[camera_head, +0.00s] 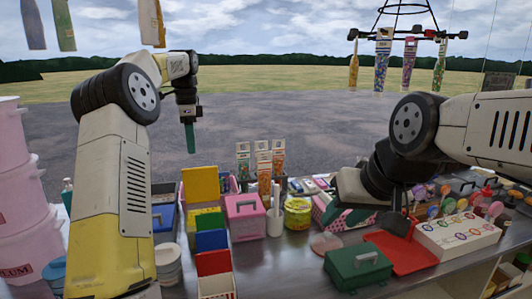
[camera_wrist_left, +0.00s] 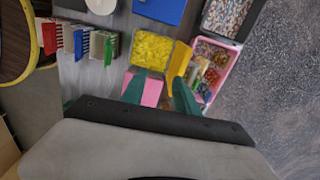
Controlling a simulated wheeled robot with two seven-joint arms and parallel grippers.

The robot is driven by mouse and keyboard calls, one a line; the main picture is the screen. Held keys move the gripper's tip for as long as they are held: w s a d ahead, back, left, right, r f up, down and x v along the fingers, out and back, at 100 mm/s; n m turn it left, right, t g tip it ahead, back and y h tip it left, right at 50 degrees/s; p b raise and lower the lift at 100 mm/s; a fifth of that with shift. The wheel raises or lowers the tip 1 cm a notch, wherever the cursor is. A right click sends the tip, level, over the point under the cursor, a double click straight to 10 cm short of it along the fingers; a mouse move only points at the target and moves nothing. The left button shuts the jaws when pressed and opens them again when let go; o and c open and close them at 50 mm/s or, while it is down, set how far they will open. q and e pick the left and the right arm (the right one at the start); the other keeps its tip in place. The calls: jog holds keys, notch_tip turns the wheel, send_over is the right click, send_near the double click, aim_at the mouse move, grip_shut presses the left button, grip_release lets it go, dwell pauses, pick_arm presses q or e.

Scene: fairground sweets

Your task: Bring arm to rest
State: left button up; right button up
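My left gripper (camera_head: 190,138) hangs high above the back of the counter, its green fingers pointing down. In the left wrist view its two fingers (camera_wrist_left: 156,82) stand apart with nothing held between them. The pink and yellow boxes showing around them lie below on the counter. My right arm comes in from the right. Its gripper (camera_head: 351,219) is low over the counter, near a pink box and the red tray. Green finger parts show there, but the gap between the fingers is hidden.
A pink case (camera_head: 245,215), a yellow-lidded jar (camera_head: 298,213), a green case (camera_head: 358,267) and a red tray (camera_head: 402,252) crowd the counter. Pink tubs (camera_head: 22,210) stand at left. The air around my left gripper is clear.

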pick_arm(q)
jog(key=s+d+r+n+t, duration=0.1)
jog(key=s+d+r+n, duration=0.2)
jog(key=s, duration=0.4)
jog(key=s+d+r+n+t, duration=0.2)
jog(key=s+d+r, duration=0.15)
jog(key=s, duration=0.45)
jog(key=s+d+f+n+t+h, duration=0.1)
jog(key=s+f+n, duration=0.3)
jog(key=s, duration=0.6)
jog(key=s+d+f+n+t+h, duration=0.1)
jog(key=s+f+n, duration=0.3)
jog(key=s, duration=0.7)
jog(key=shift+d+f+n+t, duration=0.4)
jog(key=shift+d+f, duration=0.2)
jog(key=shift+d, duration=0.05)
